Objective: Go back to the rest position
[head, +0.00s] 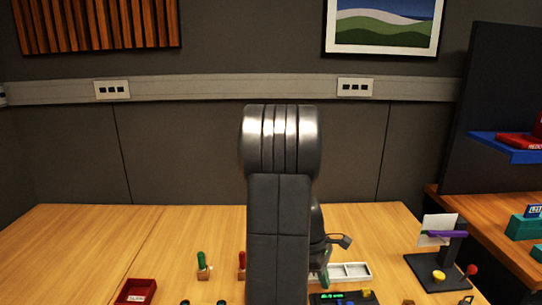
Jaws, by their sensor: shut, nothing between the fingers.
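My arm stands upright in the middle of the head view, with its shiny metal elbow at the top and the dark link below. My gripper (323,277) is mostly hidden behind this link; only a part of it shows at the link's right edge, low over the table. It is shut and holds nothing that I can see. A dark panel with a green display (332,297) lies below it at the bottom edge, partly cut off. The trackball cannot be made out.
The wooden table (70,245) holds a red tray (137,291), a green-handled tool (202,262), a red-handled tool (242,262) and a white tray (352,271). A dark stand (437,274) with a purple piece is at right. The table's left part is clear.

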